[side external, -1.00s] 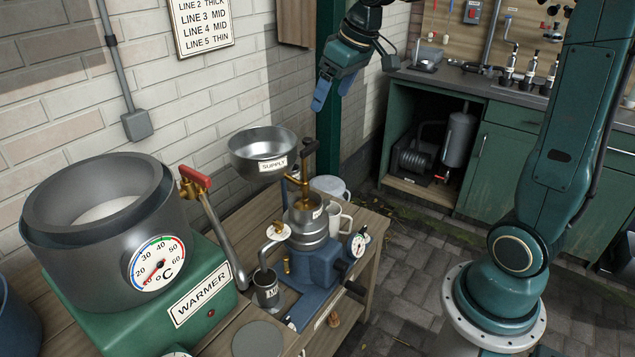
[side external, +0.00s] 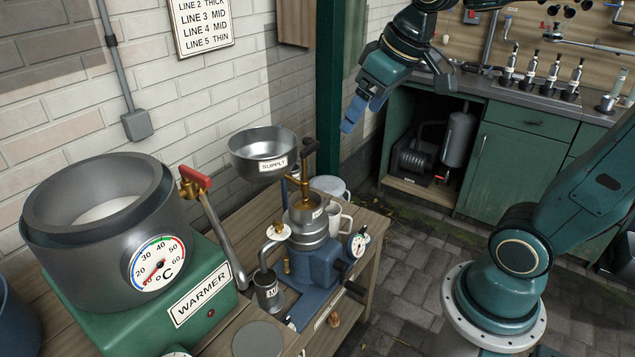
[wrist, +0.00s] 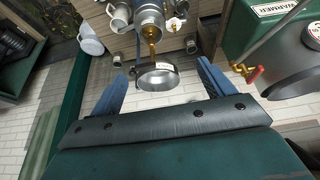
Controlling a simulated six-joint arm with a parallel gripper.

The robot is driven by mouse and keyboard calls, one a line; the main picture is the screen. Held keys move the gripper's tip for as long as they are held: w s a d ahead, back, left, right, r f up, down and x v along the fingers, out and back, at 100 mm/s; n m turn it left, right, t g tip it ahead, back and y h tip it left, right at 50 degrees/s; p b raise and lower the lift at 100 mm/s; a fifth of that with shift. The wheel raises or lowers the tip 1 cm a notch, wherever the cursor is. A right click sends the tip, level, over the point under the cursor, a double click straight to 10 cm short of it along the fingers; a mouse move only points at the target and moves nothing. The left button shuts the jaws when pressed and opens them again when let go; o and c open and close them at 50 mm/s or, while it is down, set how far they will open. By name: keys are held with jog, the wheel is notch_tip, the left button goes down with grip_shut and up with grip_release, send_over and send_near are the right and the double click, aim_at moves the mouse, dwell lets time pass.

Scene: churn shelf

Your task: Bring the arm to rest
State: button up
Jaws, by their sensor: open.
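My gripper (side external: 362,108) hangs in the air in front of the green post, to the right of and above the supply bowl in the side view. In the wrist view my gripper (wrist: 160,88) shows its two blue fingers spread apart with nothing held between them. The steel supply bowl (side external: 262,153) stands over the blue machine (side external: 318,268); the bowl also shows beyond the fingertips in the wrist view (wrist: 158,83). My gripper touches nothing that I can see.
The green warmer (side external: 195,290) with its steel pot (side external: 110,215) and red-handled valve (side external: 195,182) fills the left. Mugs (side external: 338,215) stand behind the machine on the wooden bench (side external: 365,225). A green cabinet (side external: 520,165) with bottles on its counter stands at back right. Paved floor is clear between.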

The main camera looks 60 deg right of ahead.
jog(key=s+a+f, duration=0.1)
jog(key=s, duration=0.4)
jog(key=s+a+f, duration=0.2)
jog(key=s, duration=0.4)
jog(key=shift+f+t, duration=0.25)
jog(key=shift+t, duration=0.05)
